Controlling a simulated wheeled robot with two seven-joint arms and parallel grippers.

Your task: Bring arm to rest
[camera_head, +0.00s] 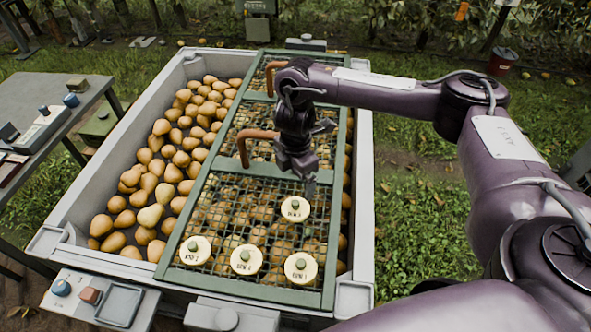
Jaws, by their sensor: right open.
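My right arm (400,92) reaches in from the right side and bends over the crate. My right gripper (308,180) points down above the green mesh lid and is open, with nothing seen between its fingers. It hangs just above and behind a round cream disc (295,209) with a green knob. Whether the fingertips touch anything below cannot be told. My left gripper is not in view.
A grey crate (361,190) of pears (150,215) stands below, partly covered by the green mesh lid (262,167). More cream discs (246,259) lie on the lid's near end. A side table (45,92) is at left. Grass at right is open.

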